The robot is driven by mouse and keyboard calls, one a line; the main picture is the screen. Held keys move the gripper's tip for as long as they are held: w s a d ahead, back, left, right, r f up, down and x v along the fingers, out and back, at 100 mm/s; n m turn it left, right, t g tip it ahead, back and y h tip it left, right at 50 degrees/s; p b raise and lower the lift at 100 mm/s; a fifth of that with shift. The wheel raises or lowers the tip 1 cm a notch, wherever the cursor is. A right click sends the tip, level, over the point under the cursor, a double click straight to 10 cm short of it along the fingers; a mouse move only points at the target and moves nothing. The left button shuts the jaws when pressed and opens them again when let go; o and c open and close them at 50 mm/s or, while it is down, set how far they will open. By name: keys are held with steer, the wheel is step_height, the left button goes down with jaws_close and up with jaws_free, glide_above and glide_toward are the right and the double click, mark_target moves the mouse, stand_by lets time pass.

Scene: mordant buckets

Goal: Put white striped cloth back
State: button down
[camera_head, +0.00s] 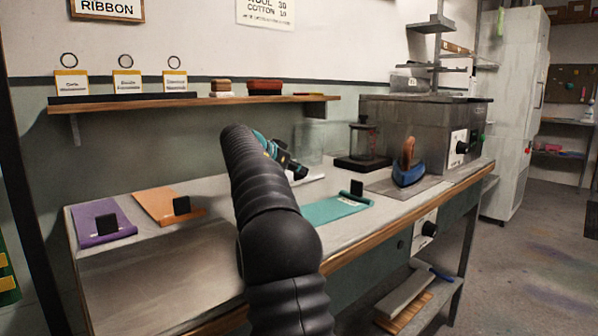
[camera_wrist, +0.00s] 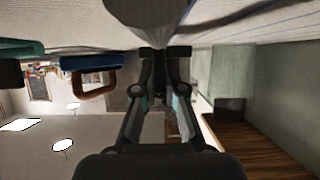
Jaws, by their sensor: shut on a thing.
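My gripper (camera_wrist: 165,54) is shut low over the bench in the wrist view, with its fingertips at a white cloth with thin blue stripes (camera_wrist: 245,22). The exact grip point is dark and hard to make out. In the head view my gripper (camera_head: 294,168) is partly hidden behind my black arm, near the middle of the bench. A pale patch beside it may be the cloth, but most of that spot is hidden.
Purple (camera_head: 90,226), orange (camera_head: 158,200) and teal (camera_head: 325,212) cloths with black blocks lie on the bench (camera_head: 160,270). A clear container (camera_head: 311,140) stands behind my gripper. A blue iron (camera_head: 407,176) stands to the right. A shelf (camera_head: 200,101) runs above.

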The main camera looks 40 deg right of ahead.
steer(key=shift+f, duration=0.1)
steer(key=c, duration=1.7)
jaws_free()
steer(key=o, duration=0.4)
steer(key=shift+o, duration=0.2)
steer(key=shift+a+r, duration=0.1)
steer(key=shift+r, duration=0.15)
steer(key=v, duration=1.1)
steer(key=shift+a, duration=0.4)
steer(key=shift+s+d+r, duration=0.1)
steer(key=shift+s, duration=0.05)
